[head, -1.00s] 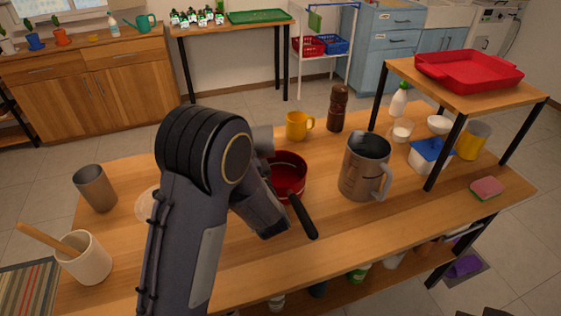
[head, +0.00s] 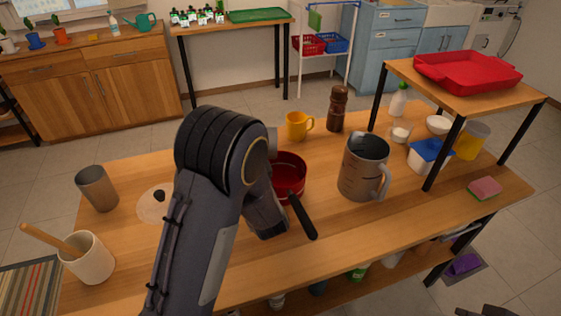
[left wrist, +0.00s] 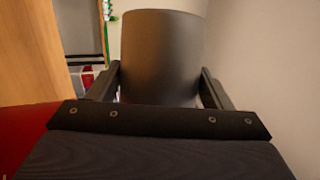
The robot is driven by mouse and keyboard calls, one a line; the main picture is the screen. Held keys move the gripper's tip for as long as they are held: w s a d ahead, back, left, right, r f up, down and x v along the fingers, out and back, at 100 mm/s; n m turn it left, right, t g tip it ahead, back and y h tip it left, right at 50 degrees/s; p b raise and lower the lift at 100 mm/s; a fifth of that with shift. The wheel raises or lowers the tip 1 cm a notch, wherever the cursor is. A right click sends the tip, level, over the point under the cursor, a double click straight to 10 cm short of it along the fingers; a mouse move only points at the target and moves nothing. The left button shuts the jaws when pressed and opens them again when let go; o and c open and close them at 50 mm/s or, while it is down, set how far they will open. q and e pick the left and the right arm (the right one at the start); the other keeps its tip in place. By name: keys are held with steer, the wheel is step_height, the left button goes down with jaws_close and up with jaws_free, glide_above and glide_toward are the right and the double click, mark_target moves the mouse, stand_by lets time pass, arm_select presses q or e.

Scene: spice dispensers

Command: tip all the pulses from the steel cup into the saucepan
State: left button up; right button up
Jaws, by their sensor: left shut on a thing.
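My left gripper (left wrist: 160,88) is shut on the grey steel cup (left wrist: 160,55), whose outer wall fills the space between the fingers. The room looks turned sideways in that view, so the cup appears strongly tilted. In the head view my left arm hides the gripper and most of the cup, close to the saucepan's left side. The red saucepan (head: 291,170) stands on the table with its black handle towards the front; its left part is hidden. Red also shows in the left wrist view (left wrist: 18,135). I cannot see any pulses. A dark shape (head: 484,310) at the bottom right may be my right gripper.
A large steel jug (head: 362,165) stands right of the saucepan; a yellow mug (head: 298,126) and pepper mill (head: 337,108) stand behind. Another metal cup (head: 97,188), a lid (head: 152,204) and a utensil crock (head: 88,258) are at left.

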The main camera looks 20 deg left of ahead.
arm_select(q)
steer(key=shift+w+d+r+m+t+h+p, duration=0.15)
steer(key=shift+d+r+m+t+p, duration=0.15)
steer(key=shift+r+m+p, duration=0.35)
steer(key=shift+d+r+m+t+h+p, duration=0.25)
steer(key=shift+m+p, duration=0.2)
steer(key=shift+m, duration=0.5)
steer(key=shift+w+d+r+m+t+h+p, duration=0.1)
steer(key=shift+d+r+m+t+h+p, duration=0.3)
steer(key=shift+m, duration=0.45)
steer(key=shift+w+d+r+m+t+h+p, duration=0.2)
steer(key=shift+d+m+t+p, duration=0.1)
steer(key=shift+m+p, duration=0.4)
steer(key=shift+w+d+r+m+t+h+p, duration=0.1)
steer(key=shift+d+r+m+t+h+p, duration=0.2)
steer(key=shift+m, duration=0.65)
stand_by(0.4)
